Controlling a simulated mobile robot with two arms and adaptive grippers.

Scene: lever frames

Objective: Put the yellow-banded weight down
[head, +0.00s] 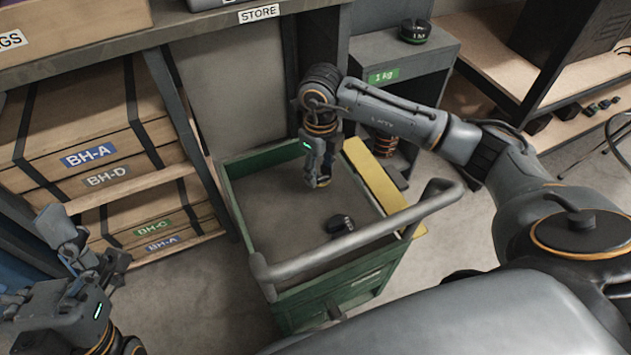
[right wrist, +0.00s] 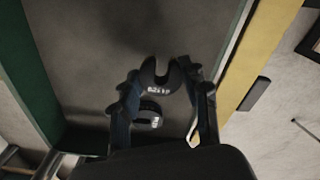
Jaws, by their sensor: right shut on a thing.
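My right gripper (head: 318,178) is shut on a small dark weight (head: 323,183), with a bit of yellow showing at its edge in the head view. In the right wrist view the held weight (right wrist: 158,80) is a dark slotted disc with small white lettering, between the fingertips (right wrist: 165,88). The gripper points down inside the green cart (head: 232,205), above its grey top. Most of the weight is hidden by the fingers in the head view, and I cannot tell its exact height. My left gripper (head: 88,250) is open and empty at the lower left.
Another black weight (head: 340,224) lies on the cart top nearer me; it also shows in the right wrist view (right wrist: 148,116). The cart's handle (head: 350,238) crosses its near side. A green-banded weight (head: 415,31) stands on the grey cabinet (head: 388,50). The cart's middle has free room.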

